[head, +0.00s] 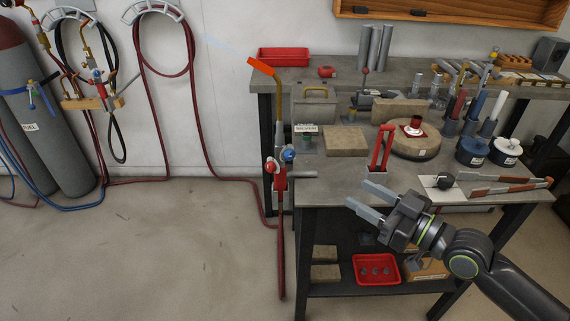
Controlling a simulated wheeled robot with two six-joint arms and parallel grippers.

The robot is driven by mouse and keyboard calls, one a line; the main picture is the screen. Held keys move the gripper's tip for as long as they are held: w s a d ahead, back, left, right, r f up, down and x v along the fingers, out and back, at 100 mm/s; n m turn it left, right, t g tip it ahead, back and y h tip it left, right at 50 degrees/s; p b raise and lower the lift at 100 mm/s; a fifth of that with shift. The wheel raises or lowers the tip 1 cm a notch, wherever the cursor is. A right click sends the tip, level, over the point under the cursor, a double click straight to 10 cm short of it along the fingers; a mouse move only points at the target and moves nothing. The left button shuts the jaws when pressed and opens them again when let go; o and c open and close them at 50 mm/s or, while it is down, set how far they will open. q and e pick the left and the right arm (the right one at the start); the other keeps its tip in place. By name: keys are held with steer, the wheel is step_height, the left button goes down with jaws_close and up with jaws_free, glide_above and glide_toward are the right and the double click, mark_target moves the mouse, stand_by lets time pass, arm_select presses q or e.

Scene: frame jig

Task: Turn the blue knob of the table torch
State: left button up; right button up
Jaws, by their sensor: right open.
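The table torch (281,182) stands upright at the left edge of the workbench. Its brass neck bends up to an orange tip, with a faint pale-blue streak extending up and left from it. The blue knob (289,155) is on the right side of the torch body, just above bench height. A red knob (270,166) is on its left side. My right gripper (362,196) is open and empty, in front of the bench's front edge. It is to the right of and lower than the blue knob, clearly apart from it, with its fingers pointing left. My left gripper is not in view.
A red upright handle (381,148) stands on the workbench (330,185) right of the torch. Long-handled tongs (505,185) lie at the front right. Gas cylinders (40,120) and hoses line the left wall. The space between gripper and torch looks clear.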

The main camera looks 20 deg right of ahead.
glide_toward(292, 156)
steer(key=p+x, duration=0.1)
steer(key=x, duration=0.6)
steer(key=shift+w, duration=0.1)
steer(key=shift+w+a, duration=0.2)
steer(key=shift+w, duration=0.05)
steer(key=shift+w+a, duration=0.1)
steer(key=shift+w, duration=0.05)
steer(key=shift+f, duration=0.1)
steer(key=c, duration=0.9)
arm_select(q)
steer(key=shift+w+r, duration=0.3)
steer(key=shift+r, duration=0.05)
arm_select(e)
steer(key=shift+c, duration=0.5)
